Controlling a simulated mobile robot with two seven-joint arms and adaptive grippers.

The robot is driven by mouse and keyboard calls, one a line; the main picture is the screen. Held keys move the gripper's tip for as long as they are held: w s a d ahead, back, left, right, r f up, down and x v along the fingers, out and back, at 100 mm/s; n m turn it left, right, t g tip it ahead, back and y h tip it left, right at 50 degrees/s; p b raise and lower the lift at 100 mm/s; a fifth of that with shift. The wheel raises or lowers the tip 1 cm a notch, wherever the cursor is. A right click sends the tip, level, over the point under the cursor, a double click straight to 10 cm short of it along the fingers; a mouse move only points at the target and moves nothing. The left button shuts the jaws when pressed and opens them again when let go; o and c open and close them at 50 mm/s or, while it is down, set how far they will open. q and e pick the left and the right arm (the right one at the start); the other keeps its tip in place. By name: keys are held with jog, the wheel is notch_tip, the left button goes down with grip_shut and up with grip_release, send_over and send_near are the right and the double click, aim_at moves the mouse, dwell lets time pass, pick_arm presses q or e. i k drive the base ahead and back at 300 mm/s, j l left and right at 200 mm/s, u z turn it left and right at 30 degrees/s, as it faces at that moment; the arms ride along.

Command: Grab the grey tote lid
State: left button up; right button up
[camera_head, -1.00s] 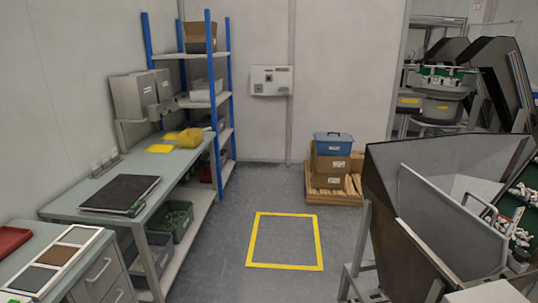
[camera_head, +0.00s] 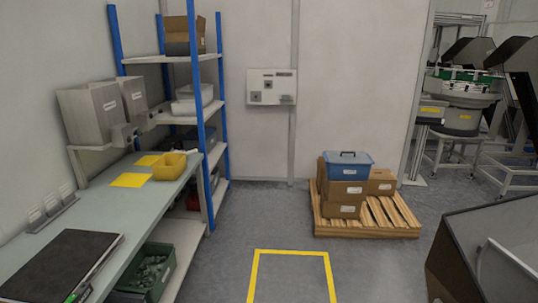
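I cannot make out a grey tote lid for certain. Light grey totes (camera_head: 190,106) stand on the middle shelf of the blue-post rack, and whether a lid lies on them is too small to tell. A blue tote (camera_head: 346,172) with a dark handle on top sits on cardboard boxes on a wooden pallet by the back wall. Neither of my grippers shows in this view.
The workbench (camera_head: 135,207) along the left holds a black mat (camera_head: 62,262) and a yellow bin (camera_head: 169,167); a green bin (camera_head: 150,275) is below. Yellow floor tape (camera_head: 291,251) marks clear floor. A dark hopper (camera_head: 500,235) stands at right.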

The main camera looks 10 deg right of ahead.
aim_at(334, 156)
jog(key=i+z, duration=0.1)
jog(key=i, duration=0.7)
jog(key=i+j+z, duration=0.15)
jog(key=i, duration=0.65)
jog(key=i+j+z, duration=0.2)
jog(key=i+z, duration=0.15)
jog(key=i+j+z, duration=0.35)
jog(key=i, duration=0.2)
jog(key=i+j+z, duration=0.35)
jog(key=i+l+u, duration=0.2)
jog(key=i+l, duration=0.3)
jog(key=i, duration=0.45)
jog(key=i+l+u, duration=0.2)
jog(key=i+l, duration=0.5)
jog(key=i, duration=0.25)
jog(key=i+l+u, duration=0.2)
jog(key=i+l, duration=0.6)
jog(key=i, duration=0.1)
